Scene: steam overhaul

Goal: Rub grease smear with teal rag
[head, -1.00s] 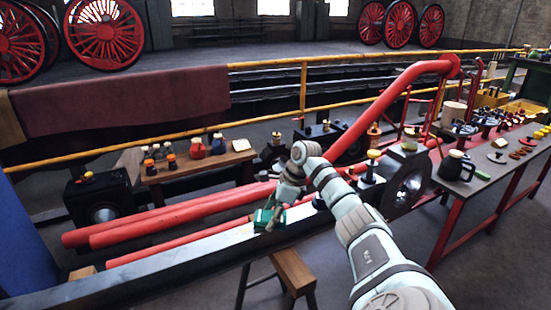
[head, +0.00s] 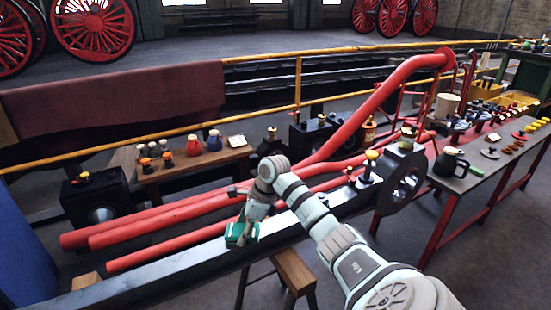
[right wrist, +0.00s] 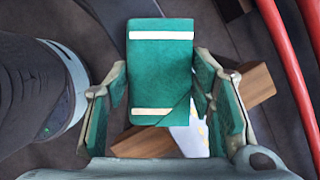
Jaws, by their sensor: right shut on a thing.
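The teal rag (head: 236,236) is a folded cloth with white stripes. My right gripper (head: 250,218) is shut on it, and the rag hangs at the long dark beam (head: 150,268). I cannot tell whether the rag touches the beam. A pale patch with yellowish spots (right wrist: 190,138) shows just below the rag; I cannot tell whether this is the grease smear. The smear is not clear in the head view. My left gripper is not in view.
Red rods (head: 165,228) lie behind the beam. A wooden stool (head: 294,272) stands in front of it. A black block with a round opening (head: 403,178) sits at the beam's right end. A workbench (head: 470,180) with parts and a dark jug stands at right.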

